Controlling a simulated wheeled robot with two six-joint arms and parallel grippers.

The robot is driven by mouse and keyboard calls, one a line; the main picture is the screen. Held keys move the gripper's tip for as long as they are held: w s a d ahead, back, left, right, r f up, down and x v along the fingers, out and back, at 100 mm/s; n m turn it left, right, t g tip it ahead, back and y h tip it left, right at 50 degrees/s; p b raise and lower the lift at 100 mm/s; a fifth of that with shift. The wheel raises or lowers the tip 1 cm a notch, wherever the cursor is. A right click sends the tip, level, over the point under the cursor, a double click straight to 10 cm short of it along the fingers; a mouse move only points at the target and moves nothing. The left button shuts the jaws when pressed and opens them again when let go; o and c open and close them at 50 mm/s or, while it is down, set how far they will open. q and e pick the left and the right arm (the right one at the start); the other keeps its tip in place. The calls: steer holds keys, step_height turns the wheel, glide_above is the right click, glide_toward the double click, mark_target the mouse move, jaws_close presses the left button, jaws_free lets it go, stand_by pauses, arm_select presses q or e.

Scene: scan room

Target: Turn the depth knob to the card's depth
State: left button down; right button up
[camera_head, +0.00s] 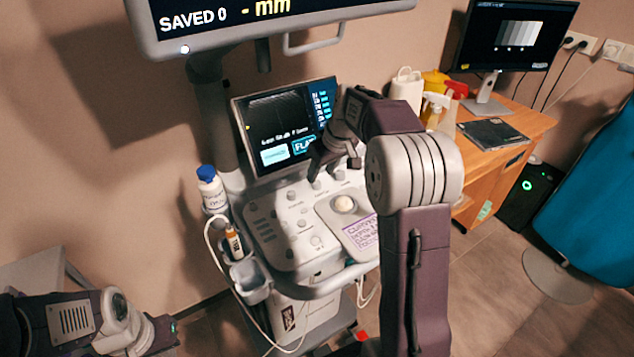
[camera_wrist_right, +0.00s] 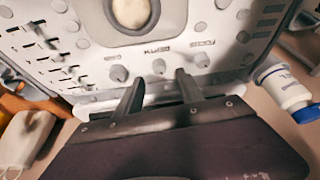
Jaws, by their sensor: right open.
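The depth knob (camera_wrist_right: 159,66) is the middle one of a row of three on the ultrasound console, under an upside-down DEPTH label in the right wrist view. My right gripper (camera_wrist_right: 160,82) is open, its fingertips just short of the knob, one on each side, with a visible gap. In the head view the right gripper (camera_head: 328,165) hangs over the top edge of the console (camera_head: 275,225). A card (camera_head: 361,235) with purple print, partly readable as a depth line, lies at the console's front right. My left gripper (camera_head: 160,335) is low at left, its jaws unclear.
The gain knob (camera_wrist_right: 118,73) and focus knob (camera_wrist_right: 201,59) flank the depth knob closely. The console screen (camera_head: 285,125) stands behind. An upper display (camera_head: 250,20) reads "SAVED 0" and "- mm". A blue-capped bottle (camera_head: 211,190) stands left of the console, a desk (camera_head: 490,155) at right.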

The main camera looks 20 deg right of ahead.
mark_target(316, 182)
steer(key=x, duration=0.4)
steer(key=shift+w+f+b, duration=0.2)
steer(key=shift+f+b, duration=0.1)
steer(key=shift+b, duration=0.05)
jaws_close()
steer(key=shift+a+r+m+h+p, duration=0.1)
steer(key=shift+r+m+h+p, duration=0.15)
steer(key=shift+m+p, duration=0.55)
steer(key=shift+a+m+h+p, duration=0.1)
steer(key=shift+m+h+p, duration=0.35)
steer(key=shift+m+p, duration=0.6)
steer(key=shift+f+m+h+p, duration=0.1)
steer(key=shift+m+h+p, duration=0.4)
steer(key=shift+m, duration=0.65)
steer(key=shift+f+m+h, duration=0.1)
steer(key=shift+m+h, duration=0.2)
steer(key=shift+m, duration=0.6)
